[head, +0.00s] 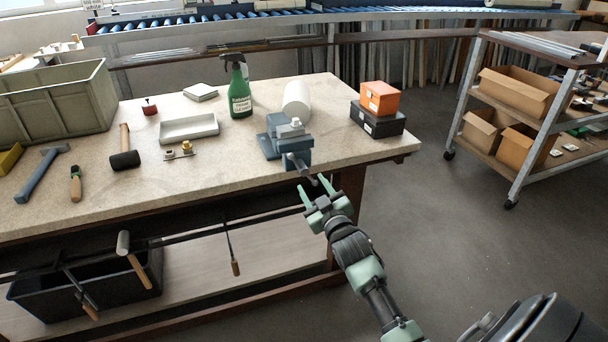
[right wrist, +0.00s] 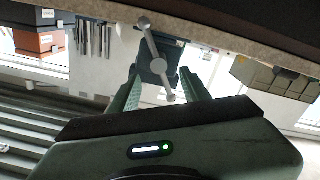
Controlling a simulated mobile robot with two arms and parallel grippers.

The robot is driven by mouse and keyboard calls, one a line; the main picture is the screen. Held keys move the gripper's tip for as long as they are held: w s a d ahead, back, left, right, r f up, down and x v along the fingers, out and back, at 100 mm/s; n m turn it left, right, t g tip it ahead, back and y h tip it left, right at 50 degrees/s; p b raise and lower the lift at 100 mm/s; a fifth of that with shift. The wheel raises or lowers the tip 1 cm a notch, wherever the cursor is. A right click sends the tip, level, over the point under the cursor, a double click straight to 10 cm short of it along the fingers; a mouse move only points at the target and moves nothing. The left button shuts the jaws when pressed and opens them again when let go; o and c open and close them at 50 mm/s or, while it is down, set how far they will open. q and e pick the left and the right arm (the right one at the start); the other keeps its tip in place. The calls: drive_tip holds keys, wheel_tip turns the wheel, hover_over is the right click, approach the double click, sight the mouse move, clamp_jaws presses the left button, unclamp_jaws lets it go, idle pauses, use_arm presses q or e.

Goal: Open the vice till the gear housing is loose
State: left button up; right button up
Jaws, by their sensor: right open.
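The blue-grey vice (head: 292,150) is mounted at the front edge of the workbench. A small light-grey part, apparently the gear housing (head: 296,122), sits at its jaws; whether it is gripped or loose cannot be told. The vice's bar handle (head: 306,170) sticks out over the front edge. My right gripper (head: 314,188) is open and empty, just in front of the handle and apart from it. In the right wrist view, the slanted handle (right wrist: 156,58) and the vice (right wrist: 158,72) show between the two open green fingers (right wrist: 160,80). My left gripper is not in view.
On the workbench (head: 90,190), a white cylinder (head: 297,98) and a green spray bottle (head: 239,92) stand behind the vice. Orange (head: 380,97) and black (head: 377,120) boxes are to its right. A shallow tray (head: 188,128) is left. The floor in front is clear.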

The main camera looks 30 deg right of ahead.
sight(306, 176)
drive_tip(key=shift+w+r, duration=0.15)
drive_tip(key=shift+w, duration=0.15)
drive_tip(key=x, duration=0.7)
drive_tip(key=shift+w+d+f, duration=0.1)
drive_tip(key=shift+d+f, duration=0.1)
drive_tip(key=shift+f, duration=0.05)
clamp_jaws()
idle(0.9)
